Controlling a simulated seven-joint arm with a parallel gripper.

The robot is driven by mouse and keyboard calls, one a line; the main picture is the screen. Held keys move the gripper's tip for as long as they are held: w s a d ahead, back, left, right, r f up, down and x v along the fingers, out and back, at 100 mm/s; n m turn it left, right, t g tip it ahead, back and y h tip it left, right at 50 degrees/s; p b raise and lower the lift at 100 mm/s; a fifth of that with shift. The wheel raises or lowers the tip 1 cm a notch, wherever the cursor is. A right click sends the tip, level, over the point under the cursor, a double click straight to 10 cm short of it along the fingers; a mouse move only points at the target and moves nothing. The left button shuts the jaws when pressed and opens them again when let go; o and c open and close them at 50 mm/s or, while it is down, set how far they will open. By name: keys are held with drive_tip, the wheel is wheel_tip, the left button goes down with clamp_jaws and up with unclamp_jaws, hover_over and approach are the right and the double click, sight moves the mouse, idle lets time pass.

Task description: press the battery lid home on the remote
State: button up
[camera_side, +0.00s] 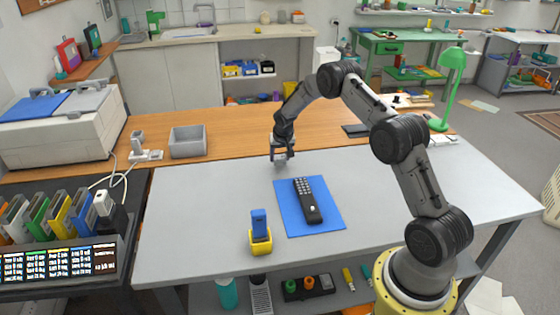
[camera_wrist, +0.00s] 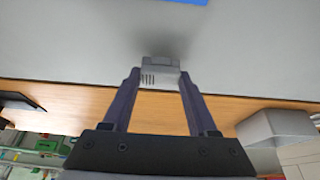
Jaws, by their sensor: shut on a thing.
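The remote (camera_side: 311,213) is black with light keys toward its far end and a pale spot nearer the front. It lies on a blue mat (camera_side: 332,222) on the grey table. My gripper (camera_side: 281,157) is beyond the mat, over the far part of the grey table and apart from the remote. In the wrist view its two fingers are shut on a small light grey piece with dark ridges, which appears to be the battery lid (camera_wrist: 161,76). A corner of the blue mat shows at the top of the wrist view (camera_wrist: 180,1).
A yellow holder with a blue item (camera_side: 260,240) stands left of the mat. A grey bin (camera_side: 187,142) sits on the wooden strip behind, also in the wrist view (camera_wrist: 275,127). The grey table's left part is clear.

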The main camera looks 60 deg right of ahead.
drive_tip(key=s+a+r, duration=0.7)
drive_tip(key=s+r, duration=0.4)
drive_tip(key=s, duration=0.1)
drive_tip(key=s+a+f, duration=0.2)
drive_tip(key=s+a, duration=0.6)
drive_tip(key=s, duration=0.2)
drive_tip(key=shift+f, duration=0.3)
drive_tip(key=shift+f, duration=0.55)
drive_tip(key=shift+f, duration=0.35)
drive_tip(key=shift+f, duration=1.2)
drive_tip(key=shift+f, duration=0.35)
drive_tip(key=shift+f, duration=0.25)
